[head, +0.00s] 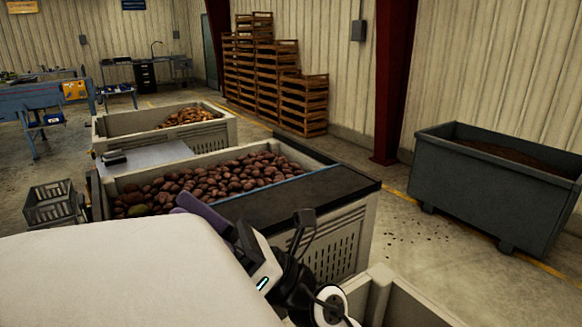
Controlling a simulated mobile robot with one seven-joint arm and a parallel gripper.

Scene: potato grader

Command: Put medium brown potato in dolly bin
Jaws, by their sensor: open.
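Many reddish-brown potatoes (225,178) lie heaped in the near slatted bin. Lighter orange-brown potatoes (190,117) lie in the bin behind it. I cannot tell which one is the medium brown potato. My gripper (298,232) is at the lower middle, in front of the near bin's dark panel and side. It is open, with no potato visible in it; part of it is hidden by my arm. No bin is clearly marked as the dolly bin. A dark grey bin (480,190) on feet or wheels stands at the right, with dark soil-like content.
The near bin (345,235) has a dark panel (290,197) across its right end. A small black crate (52,208) stands at the left. Another pale bin edge (410,305) is at the bottom right. Wooden crates (275,85) stand by the wall. Floor is open before the grey bin.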

